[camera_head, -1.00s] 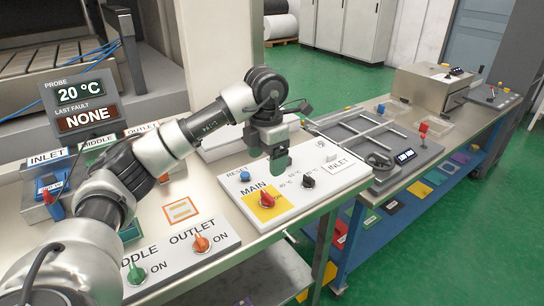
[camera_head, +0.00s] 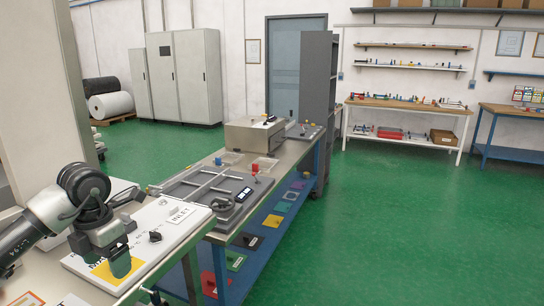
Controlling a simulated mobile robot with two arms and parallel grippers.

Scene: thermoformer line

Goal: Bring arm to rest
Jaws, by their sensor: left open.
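My left arm (camera_head: 38,222) comes in at the lower left. Its dark wrist bends down to my left gripper (camera_head: 114,250), which is open over the white control panel (camera_head: 172,242) on the near bench. No object shows between its fingers. My right gripper is not in view.
A dark frame plate (camera_head: 172,187) with metal bars lies on the bench beyond the panel. A steel box (camera_head: 252,135) stands farther back. Coloured plates lie on the blue lower shelf (camera_head: 262,240). The green floor (camera_head: 390,220) to the right is clear.

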